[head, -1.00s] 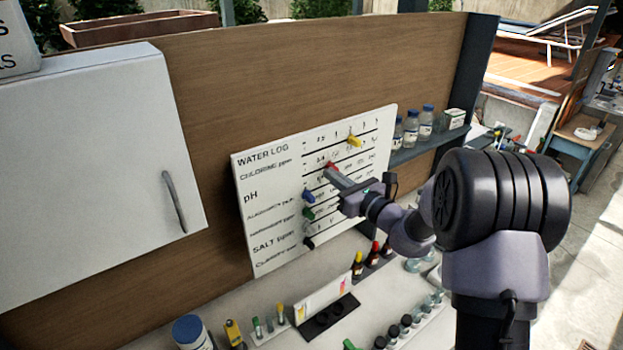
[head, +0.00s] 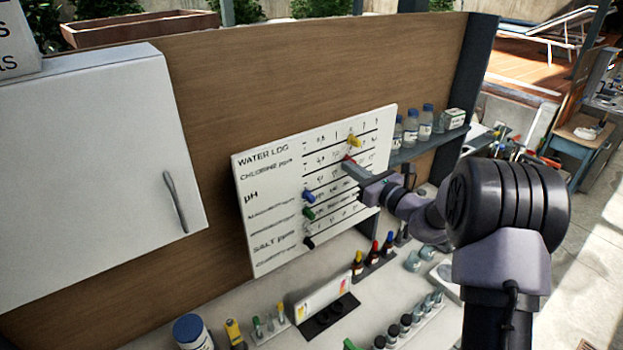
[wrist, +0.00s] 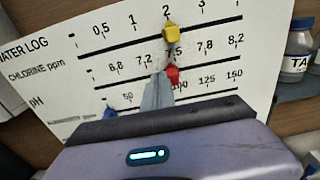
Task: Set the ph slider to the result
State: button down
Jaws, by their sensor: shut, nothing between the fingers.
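The white water log board (head: 262,215) is tilted in the head view. Its red pH slider (head: 348,158) sits on the second track. In the wrist view the red slider (wrist: 172,76) sits just under the 7.5 mark. My gripper (head: 347,167) is shut, its fingertips at the pH track. In the wrist view its fingertips (wrist: 160,78) are immediately left of the red slider; I cannot tell whether they touch it. The yellow chlorine slider (wrist: 170,32) is under the 2 mark. The colour card (head: 322,298) on the counter is too small to read.
Below are blue (head: 309,196), green (head: 308,213) and black (head: 308,242) sliders on the lower tracks. A shelf (head: 430,143) with bottles juts out right of the board. Dropper bottles (head: 373,255) and other vials stand on the counter below.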

jog(key=shift+w+d, duration=0.75)
jog(key=shift+d, duration=0.35)
jog(key=shift+w+d, duration=0.75)
jog(key=shift+d, duration=0.35)
jog(key=s+a+b+v, duration=0.1)
jog(key=b+v, duration=0.1)
jog(key=v, duration=0.5)
jog(key=shift+b, duration=0.35)
